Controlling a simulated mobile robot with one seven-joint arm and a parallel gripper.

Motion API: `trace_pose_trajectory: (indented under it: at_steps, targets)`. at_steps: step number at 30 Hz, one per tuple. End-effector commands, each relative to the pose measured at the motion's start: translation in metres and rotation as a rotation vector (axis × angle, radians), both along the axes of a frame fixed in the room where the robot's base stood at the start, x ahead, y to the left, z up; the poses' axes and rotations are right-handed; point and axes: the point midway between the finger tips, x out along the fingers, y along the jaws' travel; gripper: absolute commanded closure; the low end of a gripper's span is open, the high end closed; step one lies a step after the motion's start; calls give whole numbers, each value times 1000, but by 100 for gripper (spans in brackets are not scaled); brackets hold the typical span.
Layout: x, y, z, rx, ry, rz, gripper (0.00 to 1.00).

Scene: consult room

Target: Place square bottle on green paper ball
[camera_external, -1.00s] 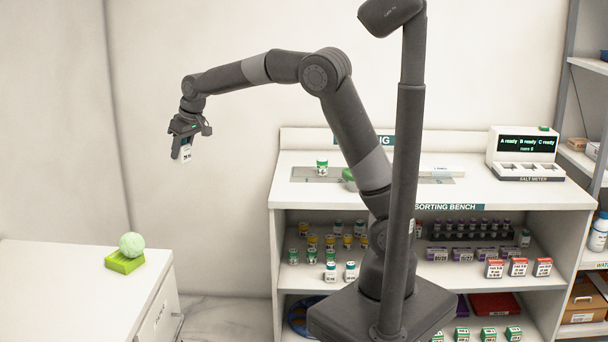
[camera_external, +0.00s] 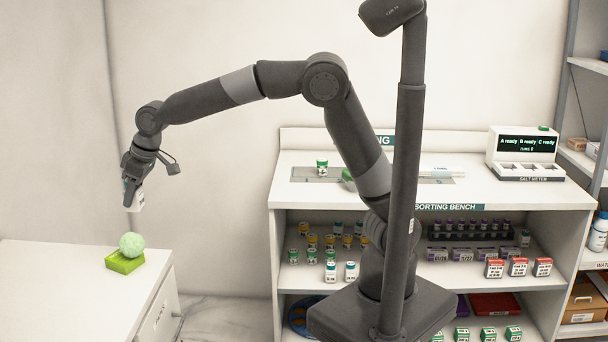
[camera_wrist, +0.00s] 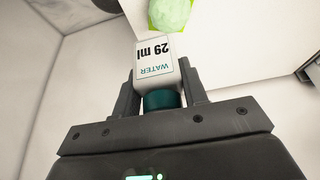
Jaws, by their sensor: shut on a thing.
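My gripper (camera_external: 130,192) is shut on the square bottle (camera_external: 138,201), a white bottle with a dark green cap. In the wrist view the bottle (camera_wrist: 158,66) sits between the fingers, held at its cap end, and its label reads "WATER 29 ml". The green paper ball (camera_external: 131,245) rests on a bright green square base (camera_external: 124,263) on the white counter at the left. The held bottle is above the ball and slightly to its right in the external view, with a gap between them. The ball also shows at the top of the wrist view (camera_wrist: 170,12).
The white counter (camera_external: 60,290) is clear around the ball. The sorting bench (camera_external: 500,190) stands to the right, with small bottles and boxes on its shelves. A salt meter (camera_external: 524,155) is on its top. A shelf rack stands at the far right.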

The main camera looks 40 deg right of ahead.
Motion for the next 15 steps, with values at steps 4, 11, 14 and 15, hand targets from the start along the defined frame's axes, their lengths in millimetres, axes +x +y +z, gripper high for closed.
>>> trace_pose_trajectory:
  at_steps: [4,11,14,15]
  targets:
    - [-6,23,-14,0,-1,1,83]
    - [-9,30,-26,0,0,-1,83]
    - [-9,30,-40,-2,1,-2,83]
    - [-8,30,-47,-1,1,-3,83]
